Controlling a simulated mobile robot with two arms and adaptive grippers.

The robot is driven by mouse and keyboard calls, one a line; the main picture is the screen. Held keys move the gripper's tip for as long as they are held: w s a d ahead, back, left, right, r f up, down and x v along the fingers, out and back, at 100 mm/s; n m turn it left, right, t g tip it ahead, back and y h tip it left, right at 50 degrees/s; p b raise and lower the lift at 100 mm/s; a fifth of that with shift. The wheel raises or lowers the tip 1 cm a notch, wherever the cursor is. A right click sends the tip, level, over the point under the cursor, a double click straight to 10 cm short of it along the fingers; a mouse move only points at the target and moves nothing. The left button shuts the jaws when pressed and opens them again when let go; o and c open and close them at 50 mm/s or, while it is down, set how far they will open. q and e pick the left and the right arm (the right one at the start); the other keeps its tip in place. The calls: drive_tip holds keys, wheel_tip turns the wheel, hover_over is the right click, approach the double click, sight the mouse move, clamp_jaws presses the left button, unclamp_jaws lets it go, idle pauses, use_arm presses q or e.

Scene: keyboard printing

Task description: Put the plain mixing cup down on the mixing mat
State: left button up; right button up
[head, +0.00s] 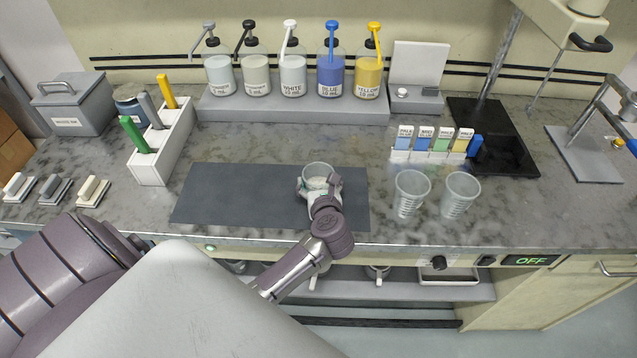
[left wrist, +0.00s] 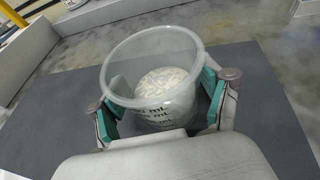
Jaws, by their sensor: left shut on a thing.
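The plain mixing cup (head: 317,171) is clear plastic with dark volume marks and pale contents at the bottom. It stands upright over the right part of the dark grey mixing mat (head: 235,195). My left gripper (head: 319,186) is shut on the cup, with a finger on each side. In the left wrist view the cup (left wrist: 152,62) sits between the green-padded fingers of the gripper (left wrist: 160,105), above the mat (left wrist: 265,90). I cannot tell whether its base touches the mat. My right gripper is not in view.
Two clear cups (head: 410,190) (head: 460,193) stand right of the mat. A white rack (head: 165,150) with coloured handles stands to its left. Pump bottles (head: 292,76) line a grey shelf behind. Sample cards (head: 432,142) stand behind the cups. The mat's left part is clear.

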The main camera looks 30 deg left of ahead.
use_arm(q)
drive_tip(key=o, duration=1.1)
drive_tip(key=shift+f, duration=0.15)
drive_tip(key=shift+o, duration=0.5)
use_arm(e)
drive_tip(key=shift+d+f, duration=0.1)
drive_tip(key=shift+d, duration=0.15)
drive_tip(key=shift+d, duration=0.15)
use_arm(q)
drive_tip(key=shift+r, duration=0.25)
drive_tip(key=shift+s+d, duration=0.2)
drive_tip(key=shift+d, duration=0.05)
drive_tip(key=b+v, duration=0.2)
drive_tip(key=v, duration=0.8)
drive_tip(key=shift+s+d+r, duration=0.1)
drive_tip(key=shift+s+d, duration=0.1)
drive_tip(key=shift+s, duration=0.05)
drive_tip(key=shift+s+d+r, duration=0.2)
drive_tip(key=shift+s, duration=0.05)
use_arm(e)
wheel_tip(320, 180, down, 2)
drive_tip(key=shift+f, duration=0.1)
